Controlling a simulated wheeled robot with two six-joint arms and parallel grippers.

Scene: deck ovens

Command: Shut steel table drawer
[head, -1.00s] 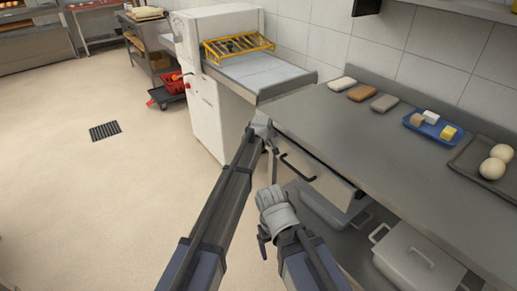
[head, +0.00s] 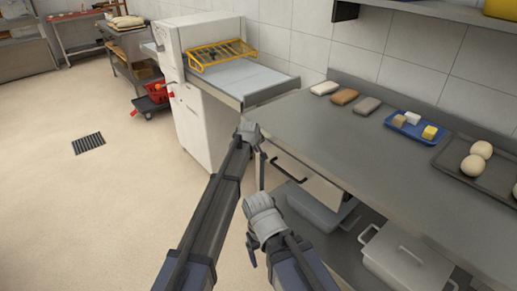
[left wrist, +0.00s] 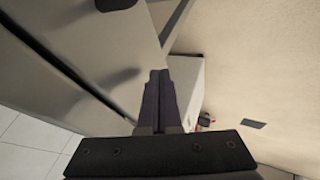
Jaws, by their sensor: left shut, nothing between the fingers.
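The steel table (head: 350,140) runs along the right in the head view. Its drawer (head: 318,172) sits under the front edge, with a dark bar handle (head: 288,171); how far it stands out is hard to tell. My left gripper (head: 262,182) points down just left of the drawer's handle end, shut and empty. In the left wrist view its dark fingers (left wrist: 158,98) are together, beside a pale grey panel (left wrist: 85,45) with shadows on it. Contact with the drawer cannot be made out. My right gripper (head: 251,248) is low in front of the table; its fingers are mostly hidden.
A blue tray (head: 396,125) with small blocks, a dark tray (head: 448,160) with dough balls and several loaf-like pieces lie on the table. A lidded container (head: 400,262) stands on the lower shelf. A white machine (head: 205,120) stands left of the table.

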